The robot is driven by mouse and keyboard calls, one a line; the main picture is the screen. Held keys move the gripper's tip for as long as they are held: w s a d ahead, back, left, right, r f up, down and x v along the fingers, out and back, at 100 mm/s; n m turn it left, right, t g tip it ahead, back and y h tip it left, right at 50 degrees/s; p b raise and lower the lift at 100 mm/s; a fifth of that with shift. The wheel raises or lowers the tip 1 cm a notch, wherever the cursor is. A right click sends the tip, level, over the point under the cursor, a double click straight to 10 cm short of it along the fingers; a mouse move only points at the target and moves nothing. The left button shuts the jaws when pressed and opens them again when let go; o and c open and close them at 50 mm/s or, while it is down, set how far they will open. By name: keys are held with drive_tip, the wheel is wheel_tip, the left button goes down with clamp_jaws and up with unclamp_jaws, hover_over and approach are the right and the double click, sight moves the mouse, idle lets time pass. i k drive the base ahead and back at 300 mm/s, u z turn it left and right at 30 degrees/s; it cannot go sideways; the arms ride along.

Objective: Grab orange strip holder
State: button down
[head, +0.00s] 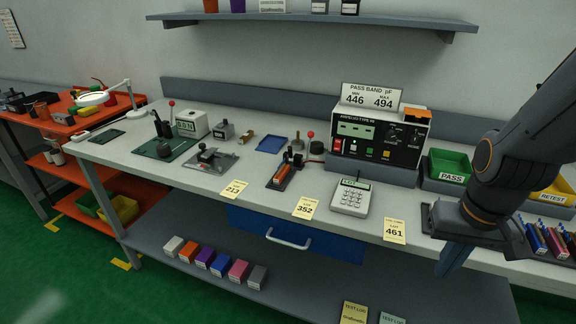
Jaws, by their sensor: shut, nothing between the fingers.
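No single thing is clearly an orange strip holder. A dark fixture (280,178) at the middle of the bench carries a long orange piece (285,170) and a red-knobbed lever. An orange-topped block (417,115) sits on the right end of the meter (381,135). My gripper (468,228) is at the right, low over the bench's front part, well right of the fixture. It is shut and empty. Its fingertips are hard to make out against the dark parts around it.
A green PASS bin (450,165), a yellow RETEST bin (556,192) and a rack of coloured parts (550,238) are near my arm.

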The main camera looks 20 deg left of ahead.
sight(283, 170)
drive_tip(key=z, duration=0.15)
drive_tip(key=k, duration=0.45)
drive_tip(key=u, duration=0.9)
drive_tip(key=i, duration=1.2)
drive_tip(key=z, duration=0.3)
